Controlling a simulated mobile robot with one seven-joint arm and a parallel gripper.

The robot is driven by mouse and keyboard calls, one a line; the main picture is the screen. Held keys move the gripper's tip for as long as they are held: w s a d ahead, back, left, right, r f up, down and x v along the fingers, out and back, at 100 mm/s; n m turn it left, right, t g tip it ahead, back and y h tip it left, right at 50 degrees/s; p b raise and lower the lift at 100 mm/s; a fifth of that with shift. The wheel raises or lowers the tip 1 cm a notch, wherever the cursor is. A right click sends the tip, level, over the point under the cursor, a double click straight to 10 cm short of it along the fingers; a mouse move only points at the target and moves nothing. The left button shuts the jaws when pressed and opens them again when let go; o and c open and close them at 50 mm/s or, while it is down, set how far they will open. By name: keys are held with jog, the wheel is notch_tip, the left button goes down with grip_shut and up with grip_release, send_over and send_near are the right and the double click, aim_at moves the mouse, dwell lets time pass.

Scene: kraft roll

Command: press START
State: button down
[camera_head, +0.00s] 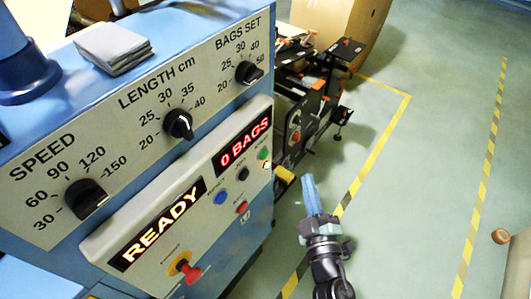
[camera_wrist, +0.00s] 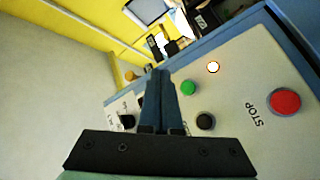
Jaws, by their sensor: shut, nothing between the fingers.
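The green button (camera_head: 262,153) is at the right end of the control panel (camera_head: 160,205); its label is too small to read surely. It also shows in the wrist view (camera_wrist: 188,87), just right of my fingers. My gripper (camera_head: 307,178) is shut and empty, right of the panel and apart from it in the head view. In the wrist view its fingertips (camera_wrist: 158,73) lie left of and slightly above the green button; the depth gap cannot be told. The displays read READY (camera_head: 157,225) and 0 BAGS (camera_head: 244,143).
Near it are a black button (camera_head: 242,173), a blue button (camera_head: 221,196), a red button (camera_head: 242,206) and a white lit lamp (camera_wrist: 213,67). A larger red knob (camera_head: 185,265) is lower left. Dark machinery (camera_head: 310,105) stands beyond the panel. Floor at right is mostly clear.

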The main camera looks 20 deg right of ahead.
aim_at(264, 154)
jog(key=w+a+b, duration=0.3)
jog(key=w+a, duration=0.2)
jog(key=w, duration=0.2)
jog(key=shift+a+b, duration=0.25)
jog(key=shift+b, duration=0.1)
dwell(1.9)
jog(key=shift+w+a, duration=0.25)
jog(key=shift+w, duration=0.1)
